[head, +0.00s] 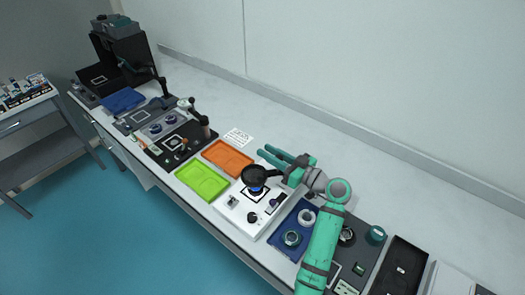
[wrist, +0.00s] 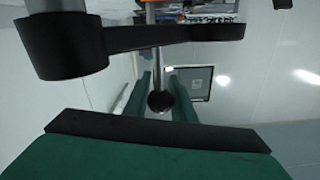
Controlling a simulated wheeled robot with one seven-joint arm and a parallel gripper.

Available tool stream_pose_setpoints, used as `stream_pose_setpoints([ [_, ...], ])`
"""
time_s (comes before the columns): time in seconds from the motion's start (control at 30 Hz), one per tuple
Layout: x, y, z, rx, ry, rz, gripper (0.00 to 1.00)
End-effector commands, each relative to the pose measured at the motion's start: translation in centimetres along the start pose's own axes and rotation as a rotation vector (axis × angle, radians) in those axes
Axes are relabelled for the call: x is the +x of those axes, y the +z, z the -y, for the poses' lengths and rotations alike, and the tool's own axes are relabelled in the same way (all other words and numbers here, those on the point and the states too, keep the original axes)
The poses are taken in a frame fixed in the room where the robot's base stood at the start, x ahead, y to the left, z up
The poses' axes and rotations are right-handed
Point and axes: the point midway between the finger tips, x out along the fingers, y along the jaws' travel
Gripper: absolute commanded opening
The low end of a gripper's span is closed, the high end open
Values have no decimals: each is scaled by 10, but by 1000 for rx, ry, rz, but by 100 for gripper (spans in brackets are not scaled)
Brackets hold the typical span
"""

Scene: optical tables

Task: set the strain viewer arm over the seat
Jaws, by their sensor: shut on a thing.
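The strain viewer arm (head: 257,174) is black with a round dark head, seen in the head view above a white base plate (head: 235,221). A lit blue seat (head: 256,190) in a dark square is on that plate, partly hidden under the round head. In the wrist view the black arm (wrist: 140,38) crosses the top, with a silver rod and a round black knob (wrist: 160,102) below it. My green gripper (head: 280,162) is at the arm's right end. It is shut on the viewer arm, apparently at the knob; the exact contact is hard to see.
An orange tray (head: 227,158) and a green tray (head: 202,181) lie left of the plate. A blue tray (head: 281,237) with ring-shaped parts is to its right, beside my arm. Black knobs stand on the plate's front part. The bench behind is mostly bare up to the wall.

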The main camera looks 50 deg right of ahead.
Motion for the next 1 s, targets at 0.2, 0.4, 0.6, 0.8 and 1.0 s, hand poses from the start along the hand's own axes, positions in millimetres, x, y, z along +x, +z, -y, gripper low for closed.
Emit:
stream_pose_setpoints([
  [0.2, -8, 1, 1, 2, -61, 12, 0],
  [0.4, -10, 1, 4, 1, -88, 15, 0],
  [0.6, -11, 2, 5, 0, -94, 17, 0],
  [0.8, -11, 2, 6, 0, -94, 17, 25],
  [1.0, -10, 1, 6, -1, -95, 17, 41],
])
